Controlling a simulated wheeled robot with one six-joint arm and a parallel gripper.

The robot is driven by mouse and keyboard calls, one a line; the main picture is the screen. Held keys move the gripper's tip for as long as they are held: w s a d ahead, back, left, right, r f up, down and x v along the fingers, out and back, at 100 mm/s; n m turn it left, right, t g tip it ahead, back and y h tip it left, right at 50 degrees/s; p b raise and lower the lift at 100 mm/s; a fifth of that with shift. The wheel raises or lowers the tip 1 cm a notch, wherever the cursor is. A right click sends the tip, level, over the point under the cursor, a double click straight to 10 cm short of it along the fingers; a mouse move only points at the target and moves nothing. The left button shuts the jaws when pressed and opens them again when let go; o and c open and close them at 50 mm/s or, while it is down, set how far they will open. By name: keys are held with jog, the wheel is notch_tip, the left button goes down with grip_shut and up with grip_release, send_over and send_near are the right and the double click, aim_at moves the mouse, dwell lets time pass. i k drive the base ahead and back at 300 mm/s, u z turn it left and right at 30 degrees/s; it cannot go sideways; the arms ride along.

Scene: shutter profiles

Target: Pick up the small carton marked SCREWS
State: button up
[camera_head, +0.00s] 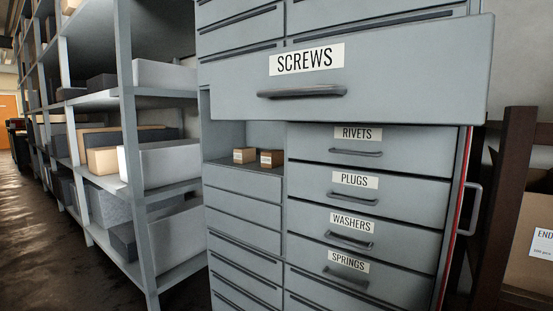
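Two small brown cartons (247,155) and (275,158) stand side by side in an open niche (222,162) of the grey cabinet. Each has a small pale label on its front, too small to read, so I cannot tell which is marked SCREWS. A wide drawer (400,75) labelled SCREWS juts out above and to the right of the niche. Its front hides what is behind it, and its inside is not visible. My gripper is not in view.
Closed drawers labelled RIVETS (397,142), PLUGS (397,192), WASHERS (397,235) and SPRINGS (397,278) lie below the pulled-out drawer. Shelving with bins (165,163) stands left. A large carton (530,235) sits at the right. Floor (50,240) shows clear at the left.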

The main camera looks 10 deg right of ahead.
aim_at(273, 158)
jog(key=z, duration=0.15)
jog(key=k, duration=0.25)
jog(key=u, duration=1.2)
jog(key=i, duration=2)
jog(key=z, duration=0.55)
